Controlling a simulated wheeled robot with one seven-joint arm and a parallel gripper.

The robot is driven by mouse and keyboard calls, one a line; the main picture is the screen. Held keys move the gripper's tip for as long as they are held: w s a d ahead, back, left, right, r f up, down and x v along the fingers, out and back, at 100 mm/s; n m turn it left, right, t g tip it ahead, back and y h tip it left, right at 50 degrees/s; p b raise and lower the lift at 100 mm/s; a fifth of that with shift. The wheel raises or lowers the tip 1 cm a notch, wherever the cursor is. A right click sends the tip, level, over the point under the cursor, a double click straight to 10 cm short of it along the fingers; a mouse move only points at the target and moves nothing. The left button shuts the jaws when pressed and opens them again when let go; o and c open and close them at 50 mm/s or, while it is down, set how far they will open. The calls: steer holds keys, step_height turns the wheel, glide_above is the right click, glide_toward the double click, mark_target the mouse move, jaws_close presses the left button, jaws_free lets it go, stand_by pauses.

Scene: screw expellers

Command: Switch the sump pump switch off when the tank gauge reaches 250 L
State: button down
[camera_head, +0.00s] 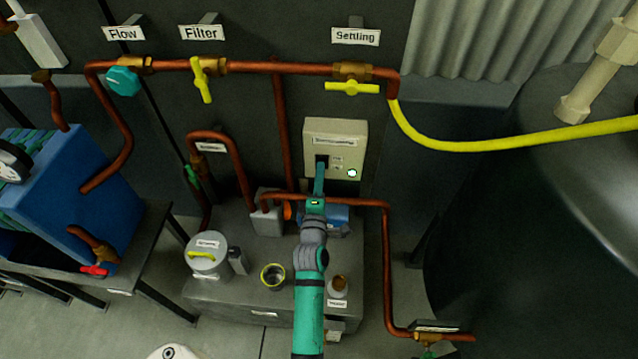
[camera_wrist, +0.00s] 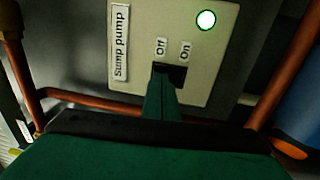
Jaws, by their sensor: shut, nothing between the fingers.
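The sump pump switch box (camera_head: 345,136) is a cream box on the dark back wall, below the Settling valve. It also shows in the wrist view (camera_wrist: 205,88), labelled "Sump pump", "Off" and "On". Its round lamp (camera_wrist: 206,20) is lit; the lamp also shows in the head view (camera_head: 352,173). My gripper (camera_head: 320,172) is shut and empty, with its fingertips (camera_wrist: 162,88) at the dark switch slot (camera_wrist: 172,71). The fingers partly hide the slot, so contact and the rocker's position cannot be told. A large dark tank (camera_head: 540,220) stands at right; no litre reading is legible.
Copper pipes (camera_head: 280,67) run above and around the box, one passing just below it (camera_head: 365,202). A grey sump lid (camera_head: 235,297) with small containers lies below. A yellow hose (camera_head: 480,146) runs right. A blue filter press (camera_head: 75,195) stands left.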

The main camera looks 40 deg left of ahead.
steer(key=shift+w+a, duration=0.2)
steer(key=shift+w, duration=0.1)
steer(key=shift+r, duration=0.1)
steer(key=shift+w+a+r, duration=0.1)
steer(key=shift+w, duration=0.1)
steer(key=shift+s, duration=0.1)
steer(key=r+v, duration=0.3)
steer(key=v, duration=1)
steer(key=shift+s+d, duration=0.35)
steer(key=shift+s, duration=0.05)
